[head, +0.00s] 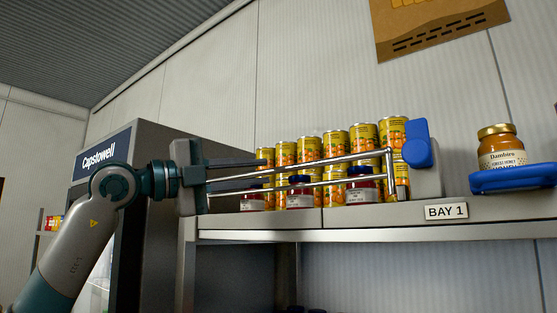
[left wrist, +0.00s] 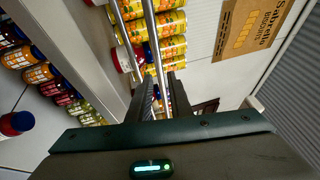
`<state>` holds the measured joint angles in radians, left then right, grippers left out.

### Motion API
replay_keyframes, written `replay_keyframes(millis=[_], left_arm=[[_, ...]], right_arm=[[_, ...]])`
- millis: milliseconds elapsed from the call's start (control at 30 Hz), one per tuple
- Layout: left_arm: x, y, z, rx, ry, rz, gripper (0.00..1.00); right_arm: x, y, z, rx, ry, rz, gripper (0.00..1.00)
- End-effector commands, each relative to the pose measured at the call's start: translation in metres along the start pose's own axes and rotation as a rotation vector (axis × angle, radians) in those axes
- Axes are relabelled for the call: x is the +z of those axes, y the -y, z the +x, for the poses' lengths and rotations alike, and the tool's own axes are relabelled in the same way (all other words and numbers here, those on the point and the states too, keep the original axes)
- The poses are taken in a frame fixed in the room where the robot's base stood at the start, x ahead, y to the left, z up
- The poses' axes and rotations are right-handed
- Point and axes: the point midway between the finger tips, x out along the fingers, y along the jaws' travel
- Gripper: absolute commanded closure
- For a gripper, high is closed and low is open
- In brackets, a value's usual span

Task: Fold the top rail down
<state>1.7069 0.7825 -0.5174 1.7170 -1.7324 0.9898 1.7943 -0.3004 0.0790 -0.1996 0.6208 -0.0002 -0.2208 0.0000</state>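The top rail (head: 330,161) is a thin metal bar along the shelf front, raised above a lower rail (head: 330,183). Its right end meets an upright by a blue bracket (head: 418,143). My left gripper (head: 264,174) is at the rail's left part, with one finger above the top rail and one below. In the left wrist view the top rail (left wrist: 151,35) runs between the two fingertips (left wrist: 161,78), with gaps showing beside it. The gripper is open around it. Its contact with the rail cannot be made out. My right gripper is not in view.
Yellow cans (head: 335,145) and dark-lidded red jars (head: 299,192) stand behind the rails on the shelf (head: 300,222). A honey jar (head: 500,150) stands on a blue tray (head: 520,177) at the right. A grey cabinet (head: 150,145) is behind my left arm.

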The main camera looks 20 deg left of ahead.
Motion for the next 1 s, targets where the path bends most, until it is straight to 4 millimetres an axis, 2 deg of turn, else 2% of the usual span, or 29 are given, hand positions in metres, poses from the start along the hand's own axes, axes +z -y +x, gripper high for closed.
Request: replay_keyframes(millis=[33, 200, 400, 800, 900, 1000], left_arm=[[0.000, 0.004, 0.011, 0.002, -0.003, -0.002, 0.81], [0.000, 0.003, 0.037, 0.002, -0.002, -0.002, 0.81], [0.000, 0.001, 0.055, 0.001, -0.001, -0.001, 0.81], [0.000, -0.001, 0.059, 0.000, 0.000, -0.001, 0.81], [0.000, -0.001, 0.059, 0.000, 0.000, -0.001, 1.00], [0.000, -0.001, 0.059, 0.001, 0.000, -0.001, 1.00]], right_arm=[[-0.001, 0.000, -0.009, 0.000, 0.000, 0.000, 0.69], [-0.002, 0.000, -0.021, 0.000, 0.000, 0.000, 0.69], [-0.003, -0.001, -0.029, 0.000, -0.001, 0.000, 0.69], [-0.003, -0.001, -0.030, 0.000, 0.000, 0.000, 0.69], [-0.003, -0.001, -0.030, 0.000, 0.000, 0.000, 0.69], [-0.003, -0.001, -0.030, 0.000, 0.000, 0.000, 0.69]])
